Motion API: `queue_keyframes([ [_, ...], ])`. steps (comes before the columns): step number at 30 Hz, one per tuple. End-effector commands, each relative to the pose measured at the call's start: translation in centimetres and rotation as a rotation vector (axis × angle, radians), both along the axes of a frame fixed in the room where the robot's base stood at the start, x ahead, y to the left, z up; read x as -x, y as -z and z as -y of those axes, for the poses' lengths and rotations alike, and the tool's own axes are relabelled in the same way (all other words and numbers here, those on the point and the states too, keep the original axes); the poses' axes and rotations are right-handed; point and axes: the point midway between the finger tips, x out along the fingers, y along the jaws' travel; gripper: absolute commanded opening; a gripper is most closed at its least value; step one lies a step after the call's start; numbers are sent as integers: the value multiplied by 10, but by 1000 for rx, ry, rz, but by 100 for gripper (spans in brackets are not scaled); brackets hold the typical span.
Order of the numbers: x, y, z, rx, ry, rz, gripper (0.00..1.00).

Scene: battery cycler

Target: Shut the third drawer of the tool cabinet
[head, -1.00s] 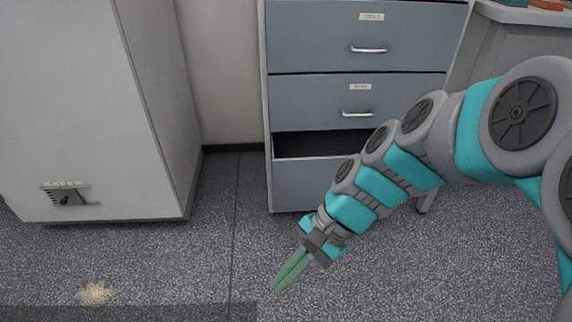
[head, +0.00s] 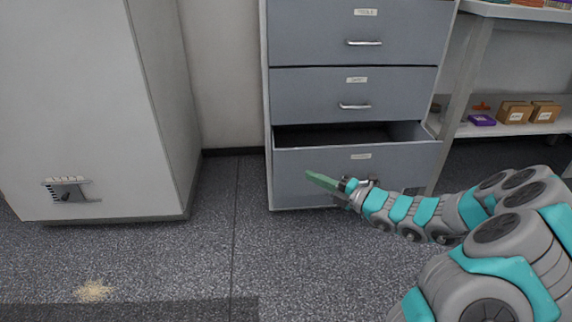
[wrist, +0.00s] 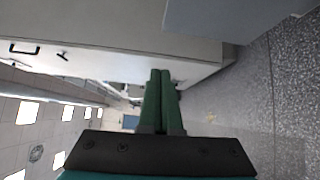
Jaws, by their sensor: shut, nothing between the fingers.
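The third drawer (head: 298,192) of the grey tool cabinet (head: 268,100) is pulled partly open. A dark gap and part of its inside show above its front panel, which carries a small label. My gripper (head: 310,176) has its green fingers together with nothing between them. In the head view it overlaps the drawer's front panel and points left. I cannot tell whether it touches the panel. My gripper and arm cover the lower right part of the panel, so its handle is mostly hidden. The wrist view shows the fingers (wrist: 160,75) side by side, pointing away.
The two drawers above (head: 310,95) look shut. A tall pale cabinet (head: 75,100) stands on the left. A shelf unit (head: 545,128) with boxes stands on the right. The speckled floor (head: 200,270) in front is mostly clear, with a small tan patch (head: 94,291).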

Motion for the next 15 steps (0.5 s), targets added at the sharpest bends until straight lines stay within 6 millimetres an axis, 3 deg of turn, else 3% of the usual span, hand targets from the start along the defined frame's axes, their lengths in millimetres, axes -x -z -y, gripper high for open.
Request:
queue_keyframes([
  [5,-9,8,9,-43,35,-40,0],
  [15,-38,8,-25,-39,28,-37,0],
])
